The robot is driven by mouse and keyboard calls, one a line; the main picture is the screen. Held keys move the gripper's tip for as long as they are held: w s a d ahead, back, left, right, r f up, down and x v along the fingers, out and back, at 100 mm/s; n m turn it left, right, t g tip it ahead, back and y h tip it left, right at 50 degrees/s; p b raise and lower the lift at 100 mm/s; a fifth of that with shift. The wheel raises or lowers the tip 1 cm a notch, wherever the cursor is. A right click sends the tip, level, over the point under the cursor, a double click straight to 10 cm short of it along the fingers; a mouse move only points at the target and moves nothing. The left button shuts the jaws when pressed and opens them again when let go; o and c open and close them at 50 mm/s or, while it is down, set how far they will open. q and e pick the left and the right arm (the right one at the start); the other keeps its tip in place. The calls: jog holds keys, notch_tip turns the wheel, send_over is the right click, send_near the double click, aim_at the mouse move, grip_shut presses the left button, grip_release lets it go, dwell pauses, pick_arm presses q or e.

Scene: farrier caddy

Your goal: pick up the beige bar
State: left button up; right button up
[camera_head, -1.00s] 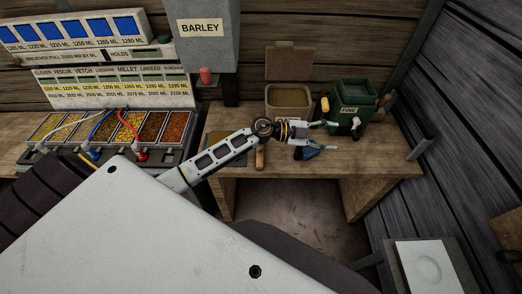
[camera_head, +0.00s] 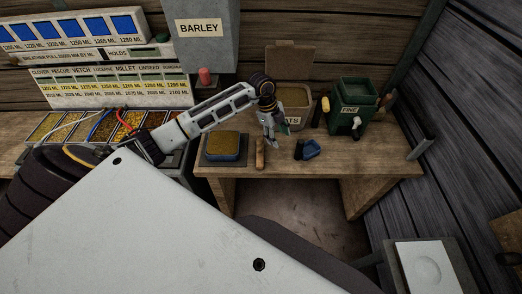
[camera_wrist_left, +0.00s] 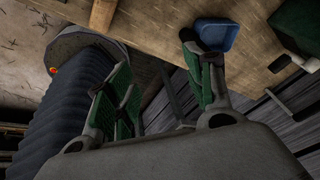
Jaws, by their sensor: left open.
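The beige bar (camera_head: 260,153) is a short tan piece lying near the front of the wooden bench, its long side running front to back. My left gripper (camera_head: 271,141) points down just right of the bar's far end, with its jaws open and empty. I cannot tell its exact height above the bench. In the left wrist view its green-padded fingers (camera_wrist_left: 165,85) stand wide apart with nothing between them. I cannot pick out the bar for sure in that view. My right gripper is not in view.
A blue scoop (camera_head: 310,149) lies right of the bar; it also shows in the left wrist view (camera_wrist_left: 216,36). A blue tray with brown contents (camera_head: 224,157) is to the left. An oats bin (camera_head: 300,110) and green container (camera_head: 355,103) stand behind. The bench's right front is clear.

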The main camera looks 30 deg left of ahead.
aim_at(260, 137)
pick_arm(q)
jog(key=a+y, duration=0.1)
jog(key=a, duration=0.1)
jog(key=a+r+n+y, duration=0.1)
jog(key=a, duration=0.2)
jog(key=a+n+y, duration=0.1)
jog(key=a, duration=0.2)
jog(key=shift+a+r+g, duration=0.1)
jog(key=shift+r+g, duration=0.3)
jog(key=shift+f, duration=4.3)
jog(key=shift+f, duration=0.1)
jog(key=shift+f+b, duration=2.1)
jog(key=shift+f, duration=0.45)
jog(key=shift+r, duration=0.1)
grip_shut()
